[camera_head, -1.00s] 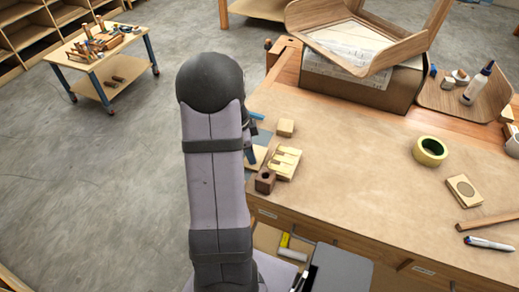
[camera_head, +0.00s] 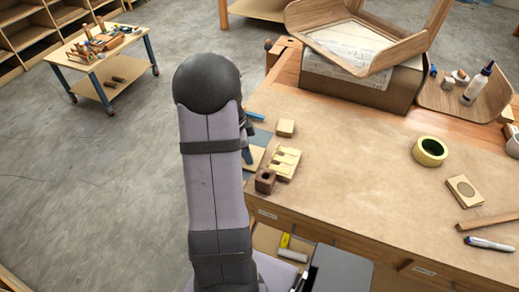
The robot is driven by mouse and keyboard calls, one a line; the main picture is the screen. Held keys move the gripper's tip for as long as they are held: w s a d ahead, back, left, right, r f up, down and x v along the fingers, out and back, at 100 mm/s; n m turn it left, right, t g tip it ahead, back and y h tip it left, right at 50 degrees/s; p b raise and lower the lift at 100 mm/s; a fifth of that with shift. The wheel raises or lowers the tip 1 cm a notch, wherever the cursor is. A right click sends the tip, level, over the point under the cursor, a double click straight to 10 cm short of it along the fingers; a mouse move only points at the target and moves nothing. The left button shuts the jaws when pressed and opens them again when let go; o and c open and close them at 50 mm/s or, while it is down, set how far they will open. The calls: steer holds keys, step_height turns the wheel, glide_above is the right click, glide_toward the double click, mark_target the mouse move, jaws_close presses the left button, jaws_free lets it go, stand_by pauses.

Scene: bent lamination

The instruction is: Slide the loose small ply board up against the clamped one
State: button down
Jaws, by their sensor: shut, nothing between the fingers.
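A small pale ply board (camera_head: 257,157) shows in part on the left edge of the bench, just right of my arm. My arm covers the rest of it. A blue-grey flat piece (camera_head: 262,136) lies just behind it, also partly covered. I cannot tell which board is loose and which is clamped, or whether two boards touch. My arm stands upright in front of this corner. A dark piece of my wrist shows at its right side, but the fingers are hidden behind the arm.
A notched wooden block (camera_head: 285,163), a drilled dark block (camera_head: 265,181) and a small pale block (camera_head: 286,128) stand close to the right. A blue bar (camera_head: 255,117) lies behind. A tape roll (camera_head: 430,151) is farther right. The bench middle is clear.

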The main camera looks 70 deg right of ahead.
steer(key=shift+w+f, duration=0.1)
steer(key=shift+w, duration=0.85)
steer(key=shift+a, duration=0.2)
steer(key=shift+a+f+b, duration=0.1)
steer(key=shift+a+b, duration=0.45)
steer(key=shift+a, duration=1.65)
steer(key=shift+a, duration=0.1)
steer(key=shift+w, duration=0.25)
steer(key=shift+w+r+p, duration=0.15)
steer(key=shift+r+p, duration=0.15)
steer(key=shift+r, duration=0.2)
steer(key=s+p+v, duration=0.1)
steer(key=p+v, duration=0.3)
steer(key=v, duration=0.2)
steer(key=shift+d+r, duration=0.2)
steer(key=shift+d, duration=0.25)
